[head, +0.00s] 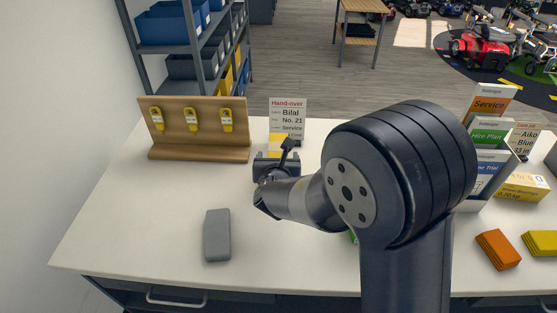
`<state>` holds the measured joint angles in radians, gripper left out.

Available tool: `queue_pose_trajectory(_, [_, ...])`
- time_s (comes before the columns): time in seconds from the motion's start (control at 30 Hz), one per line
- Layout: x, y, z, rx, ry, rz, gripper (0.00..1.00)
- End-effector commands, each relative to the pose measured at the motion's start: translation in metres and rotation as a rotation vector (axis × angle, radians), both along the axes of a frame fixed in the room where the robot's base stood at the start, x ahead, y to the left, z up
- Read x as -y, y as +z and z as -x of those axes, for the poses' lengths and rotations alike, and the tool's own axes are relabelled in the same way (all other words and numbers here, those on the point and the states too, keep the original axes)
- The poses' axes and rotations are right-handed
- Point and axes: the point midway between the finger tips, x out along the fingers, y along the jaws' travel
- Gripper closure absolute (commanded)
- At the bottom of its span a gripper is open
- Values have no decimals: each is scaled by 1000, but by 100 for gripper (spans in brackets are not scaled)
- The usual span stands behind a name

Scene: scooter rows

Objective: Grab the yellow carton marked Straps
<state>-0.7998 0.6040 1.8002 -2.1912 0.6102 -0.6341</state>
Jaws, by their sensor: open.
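My gripper (274,160) is over the back middle of the white table, pointing away from me. Just beyond it a yellow patch (277,143) shows in front of the Hand-over sign; most of it is hidden and I cannot tell whether it is a carton. A yellow carton (522,187) stands at the right, partly behind the upright boxes; its small print includes a weight, and I cannot make out Straps on it. My gripper is open, and nothing is seen held in it.
A wooden board (195,128) with several yellow tags stands at the back left. A grey case (217,235) lies at the front left. Upright Service, Hire Plan and other boxes (490,135) crowd the right. An orange block (498,250) and a yellow block (541,243) lie front right. My arm hides the middle.

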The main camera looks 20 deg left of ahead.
Motion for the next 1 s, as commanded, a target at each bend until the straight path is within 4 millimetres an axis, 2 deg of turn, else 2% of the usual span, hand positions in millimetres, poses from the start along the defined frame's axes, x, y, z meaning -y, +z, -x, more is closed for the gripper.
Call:
queue_pose_trajectory(0.1, [-3,-2,-16,-1,-1,2,25])
queue_pose_trajectory(0.3, [-8,-11,-34,-1,-1,1,25])
queue_pose_trajectory(0.63, [-9,-14,-38,0,0,-1,25])
queue_pose_trajectory(1.0, [-9,-14,-38,0,0,0,55])
